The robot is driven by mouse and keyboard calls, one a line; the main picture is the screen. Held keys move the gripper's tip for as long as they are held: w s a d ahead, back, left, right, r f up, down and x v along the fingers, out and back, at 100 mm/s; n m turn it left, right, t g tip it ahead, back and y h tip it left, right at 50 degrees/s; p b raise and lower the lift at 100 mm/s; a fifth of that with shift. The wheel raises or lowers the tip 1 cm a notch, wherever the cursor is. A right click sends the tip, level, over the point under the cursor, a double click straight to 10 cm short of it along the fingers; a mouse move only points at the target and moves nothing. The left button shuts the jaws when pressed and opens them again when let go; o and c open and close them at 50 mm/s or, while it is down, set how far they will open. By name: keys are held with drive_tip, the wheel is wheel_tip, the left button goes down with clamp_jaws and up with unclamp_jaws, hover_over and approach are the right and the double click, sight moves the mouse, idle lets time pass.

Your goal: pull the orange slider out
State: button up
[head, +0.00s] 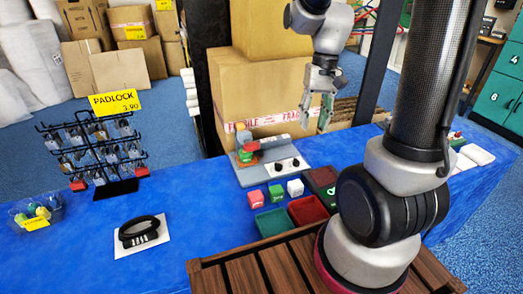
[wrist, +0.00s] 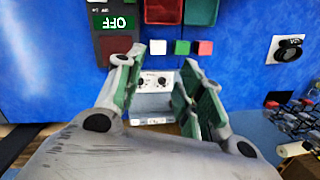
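A grey panel unit (head: 262,176) stands on the blue table in the head view. A small orange part (head: 243,137) sits at its back left, above a red part (head: 249,146) and a green part. I cannot tell for sure that this orange part is the slider. My gripper (head: 321,112) hangs in the air right of the unit, fingers apart and empty. In the wrist view my gripper (wrist: 158,88) is open, with the panel's knobs (wrist: 152,82) showing between the fingers. The orange part cannot be made out there.
Small cubes, such as a green one (head: 276,193), and a green tray (head: 273,222) and red tray (head: 307,211) lie in front of the unit. A dark box reads OFF (wrist: 114,22). A padlock rack (head: 95,155) stands left. Cartons (head: 268,95) rise behind.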

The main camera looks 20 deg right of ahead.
sight(261, 151)
drive_tip(key=w+a+f+m+y, duration=0.1)
drive_tip(key=w+f+m, duration=0.2)
drive_tip(key=w+f, duration=0.2)
drive_tip(key=w+a+f+m+y, duration=0.1)
drive_tip(key=w+f+m, duration=0.2)
drive_tip(key=w+f, duration=0.2)
drive_tip(key=w+a+f+m, duration=0.1)
drive_tip(key=w+f+m, duration=0.3)
drive_tip(key=w+f, duration=0.2)
drive_tip(key=shift+a+f+y, duration=0.3)
drive_tip(key=shift+f+y, duration=0.1)
drive_tip(key=shift+f, duration=0.1)
drive_tip(key=w+a+r+m+t, duration=0.1)
drive_tip(key=w+m, duration=0.2)
drive_tip(key=w, duration=0.1)
drive_tip(key=a+f, duration=0.1)
drive_tip(key=f, duration=0.1)
drive_tip(key=a+f+m, duration=0.1)
drive_tip(key=f, duration=0.1)
drive_tip(key=a+f+m, duration=0.1)
drive_tip(key=f, duration=0.2)
drive_tip(key=shift+w, duration=0.1)
clamp_jaws()
